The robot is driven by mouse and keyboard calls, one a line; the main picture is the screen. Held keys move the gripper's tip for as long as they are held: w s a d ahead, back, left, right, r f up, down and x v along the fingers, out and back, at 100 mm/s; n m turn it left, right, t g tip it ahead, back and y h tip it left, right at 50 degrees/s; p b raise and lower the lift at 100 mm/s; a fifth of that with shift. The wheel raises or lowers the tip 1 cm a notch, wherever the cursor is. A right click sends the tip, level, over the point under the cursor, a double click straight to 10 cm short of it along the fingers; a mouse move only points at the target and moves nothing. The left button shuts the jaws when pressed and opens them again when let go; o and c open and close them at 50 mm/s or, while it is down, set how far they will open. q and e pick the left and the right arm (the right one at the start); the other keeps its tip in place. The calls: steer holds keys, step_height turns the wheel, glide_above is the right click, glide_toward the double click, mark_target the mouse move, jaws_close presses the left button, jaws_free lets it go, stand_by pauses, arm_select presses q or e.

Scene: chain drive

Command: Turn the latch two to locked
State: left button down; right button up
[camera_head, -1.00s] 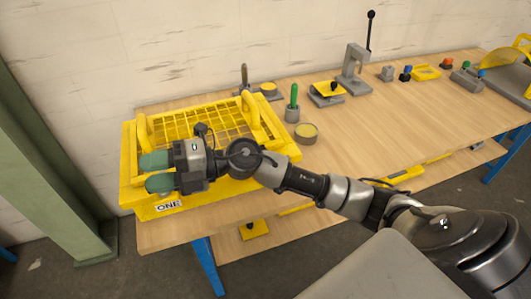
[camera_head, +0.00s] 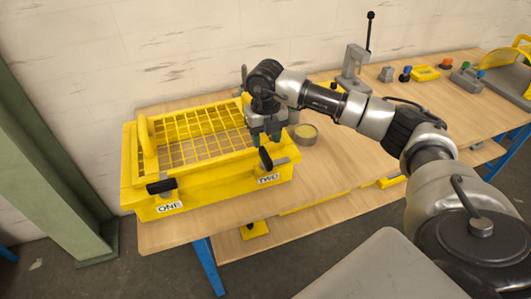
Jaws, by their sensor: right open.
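Latch two has a black grip (camera_head: 265,159) and a grey bar reaching right, on the front of the yellow box (camera_head: 215,190) above the label "TWO" (camera_head: 268,180). Its black grip stands steeply tilted. Latch one (camera_head: 161,186), above the label "ONE", has its black grip lying nearly level. My right gripper (camera_head: 266,142) points down just above and behind latch two, its fingertips apart and nothing seen between them. I cannot tell whether it touches the latch. My left gripper is not in view.
The box's yellow grid lid (camera_head: 195,135) has a raised handle (camera_head: 147,137) at its left. A grey lever press (camera_head: 355,68) stands farther back. The wooden tabletop (camera_head: 345,160) is clear right of the box.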

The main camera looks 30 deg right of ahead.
mark_target(265, 154)
step_height(265, 154, down, 7)
steer(key=shift+r+p, duration=0.1)
steer(key=shift+p, duration=0.5)
jaws_close()
